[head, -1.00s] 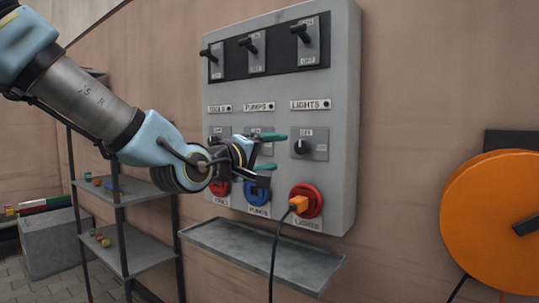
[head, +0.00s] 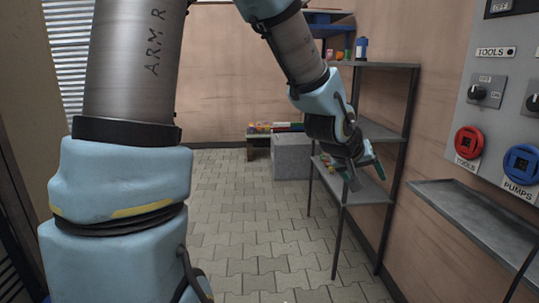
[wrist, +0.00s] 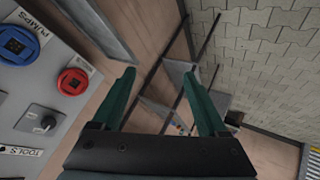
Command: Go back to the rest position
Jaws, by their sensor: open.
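My gripper (head: 366,174) hangs at the end of my arm in the middle of the head view, in front of the shelf rack. Its two green fingers point down and are apart. In the wrist view my gripper (wrist: 160,76) is open with nothing between the fingers. The grey control panel (head: 481,112) is at the right edge of the head view, apart from my gripper. Its red TOOLS socket (head: 469,143) and blue PUMPS socket (head: 521,163) show no plug. The rest of the panel is out of the head view.
A metal shelf rack (head: 392,130) with small items stands behind my gripper. A grey ledge (head: 470,212) juts out below the panel. A grey block (head: 291,156) stands at the back. The paved floor (head: 250,225) in the middle is clear.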

